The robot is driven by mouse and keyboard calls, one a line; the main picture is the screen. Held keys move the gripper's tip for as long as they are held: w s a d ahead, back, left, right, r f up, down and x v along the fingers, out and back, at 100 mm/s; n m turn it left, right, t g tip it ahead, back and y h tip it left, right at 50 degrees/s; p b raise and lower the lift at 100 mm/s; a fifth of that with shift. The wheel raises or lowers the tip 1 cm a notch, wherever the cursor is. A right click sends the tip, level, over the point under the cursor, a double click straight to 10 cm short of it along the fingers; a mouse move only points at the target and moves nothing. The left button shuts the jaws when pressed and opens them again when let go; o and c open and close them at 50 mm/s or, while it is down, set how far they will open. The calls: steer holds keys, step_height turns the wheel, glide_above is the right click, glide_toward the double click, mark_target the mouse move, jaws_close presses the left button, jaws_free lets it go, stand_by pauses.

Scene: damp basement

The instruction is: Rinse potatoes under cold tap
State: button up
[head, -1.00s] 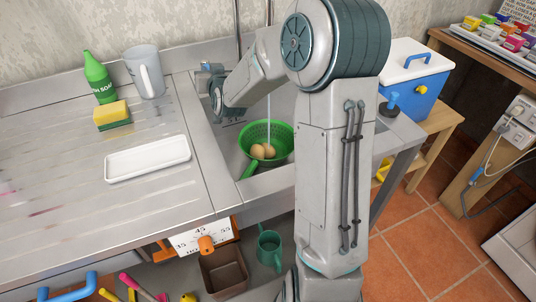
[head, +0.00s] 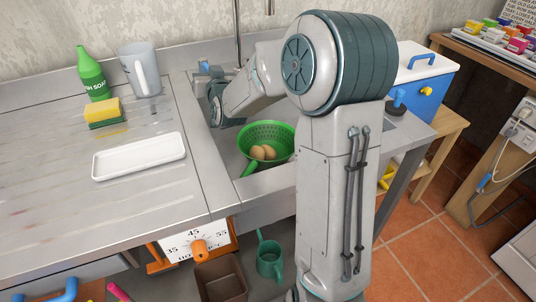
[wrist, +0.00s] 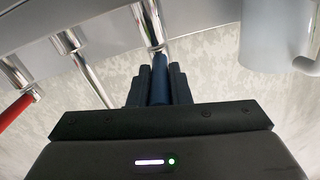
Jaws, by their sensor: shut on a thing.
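Two brown potatoes (head: 263,152) lie in a green colander (head: 283,133) with a handle, inside the steel sink (head: 228,140). My gripper (head: 205,70) is at the back left of the sink, beyond the colander. In the wrist view, its dark fingers (wrist: 160,82) are shut on a blue tap lever (wrist: 159,90), which joins a chrome stem. The blue lever also shows small in the head view (head: 203,66). A chrome tap pipe (head: 238,25) rises behind the sink; my arm hides its outlet. No water stream shows over the potatoes now.
On the drainboard left of the sink stand a green soap bottle (head: 92,75), a grey jug (head: 141,72), a sponge (head: 102,112) and a white tray (head: 139,157). A red tap handle (wrist: 15,112) shows at the wrist view's left. A blue cooler (head: 424,85) stands right.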

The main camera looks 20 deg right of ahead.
steer(key=o, duration=0.8)
steer(key=shift+s, duration=0.1)
steer(key=s+b, duration=0.2)
steer(key=s, duration=0.4)
steer(key=shift+s, duration=0.4)
steer(key=s+r+g+p, duration=0.1)
steer(key=s+g+p, duration=0.4)
steer(key=s, duration=0.5)
steer(key=s+r+n+g+p, duration=0.1)
steer(key=s+g+p, duration=0.4)
steer(key=s, duration=0.6)
steer(key=s+r+n+g+p, duration=0.1)
steer(key=s+r+g+p, duration=0.2)
steer(key=s, duration=0.8)
steer(key=shift+d+g+p, duration=0.1)
steer(key=shift+g+p, duration=1)
steer(key=shift+p, duration=0.4)
